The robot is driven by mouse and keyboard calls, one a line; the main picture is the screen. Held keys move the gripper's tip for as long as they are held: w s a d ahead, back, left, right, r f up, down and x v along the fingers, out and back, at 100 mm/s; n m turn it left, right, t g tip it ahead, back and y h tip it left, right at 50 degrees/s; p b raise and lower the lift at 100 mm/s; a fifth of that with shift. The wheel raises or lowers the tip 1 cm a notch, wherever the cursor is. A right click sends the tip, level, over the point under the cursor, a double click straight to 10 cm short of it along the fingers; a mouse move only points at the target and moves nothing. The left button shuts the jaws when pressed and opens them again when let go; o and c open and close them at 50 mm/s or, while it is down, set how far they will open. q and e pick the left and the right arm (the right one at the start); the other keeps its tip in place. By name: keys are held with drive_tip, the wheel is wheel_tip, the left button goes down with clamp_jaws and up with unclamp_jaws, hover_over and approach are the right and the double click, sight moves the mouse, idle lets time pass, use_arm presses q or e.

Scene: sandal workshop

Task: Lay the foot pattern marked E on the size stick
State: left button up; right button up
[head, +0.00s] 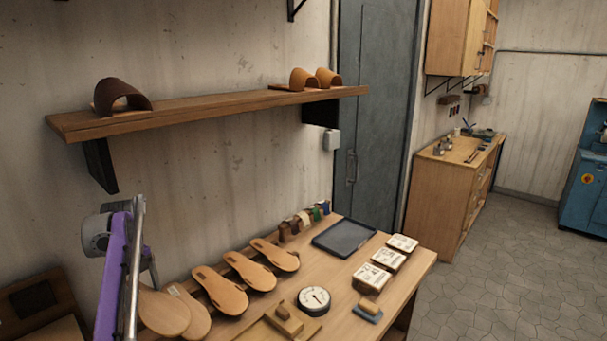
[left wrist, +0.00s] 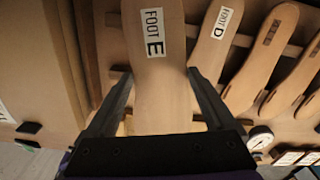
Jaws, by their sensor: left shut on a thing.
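The foot pattern marked E (left wrist: 158,95) is a flat tan sole shape with a white label, upright in the left wrist view. My left gripper (left wrist: 158,74) is shut on it, with a dark finger at each long edge. In the head view the pattern (head: 163,313) shows at the lower left beside my left arm, which hides part of it. I cannot tell whether it is clear of the surface below. A wooden piece with a raised block, which looks like the size stick (head: 284,323), lies at the bench's front edge, partly cut off. My right gripper is not in view.
The foot pattern marked D (left wrist: 214,38) lies close to the right of E. Several tan soles (head: 220,291) lie beyond it. A round dial (head: 314,300), a dark tray (head: 343,238) and small labelled boxes (head: 370,278) stand on the bench. A wall shelf (head: 215,108) hangs above.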

use_arm(q)
drive_tip(key=w+d+f+n, duration=0.1)
drive_tip(key=d+n, duration=0.2)
drive_tip(key=d, duration=0.1)
drive_tip(key=w+d+f+n, duration=0.1)
drive_tip(key=d+n, duration=0.3)
drive_tip(key=w+d+f+n, duration=0.1)
drive_tip(key=d+n, duration=0.2)
drive_tip(key=d, duration=0.1)
drive_tip(key=shift+w+d+n, duration=0.2)
drive_tip(key=shift+w+n, duration=0.1)
drive_tip(key=shift+w, duration=0.1)
drive_tip(key=d+f+n, duration=0.1)
drive_tip(key=d+n, duration=0.2)
drive_tip(key=d, duration=0.1)
drive_tip(key=d+f+n, duration=0.1)
drive_tip(key=d+n, duration=0.3)
drive_tip(key=d+f+n, duration=0.1)
drive_tip(key=d+n, duration=0.3)
drive_tip(key=d, duration=0.1)
drive_tip(key=shift+w, duration=0.35)
drive_tip(key=shift+d+f+n, duration=0.25)
drive_tip(key=shift+d+n, duration=0.45)
drive_tip(key=shift+n, duration=0.1)
drive_tip(key=shift+s, duration=0.1)
